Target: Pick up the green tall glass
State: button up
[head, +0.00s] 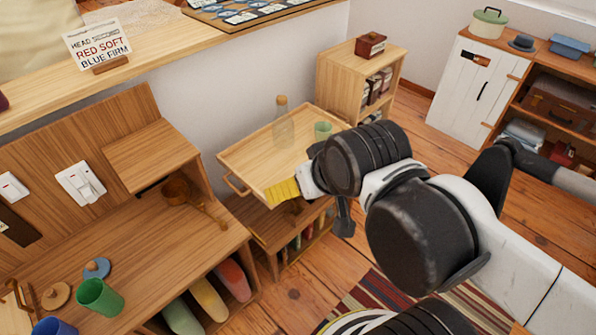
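Two green vessels are in the head view. A pale green, see-through glass (323,130) stands upright on the wooden tray (243,158), near its right edge. A darker green tumbler (99,297) is on the wooden desk at the lower left. I cannot tell for sure which is the tall glass. My gripper (343,219) is at the end of my arm, right of the tray and nearer the camera than the pale glass. Only a dark part of it shows below the wrist. The wrist hides the rest, so its opening and anything between its fingers cannot be seen.
A clear bottle with a tan top (282,122) stands on the tray. A ridged yellow thing (283,190) is at its near edge, beside my wrist. A blue cup (55,327) and round lids are on the desk (150,262). A wooden shelf unit (345,88) stands behind the tray.

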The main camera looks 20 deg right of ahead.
aim_at(94, 294)
jog(key=u, duration=1.65)
jog(key=k+j+z, duration=0.4)
jog(key=k+j, duration=0.3)
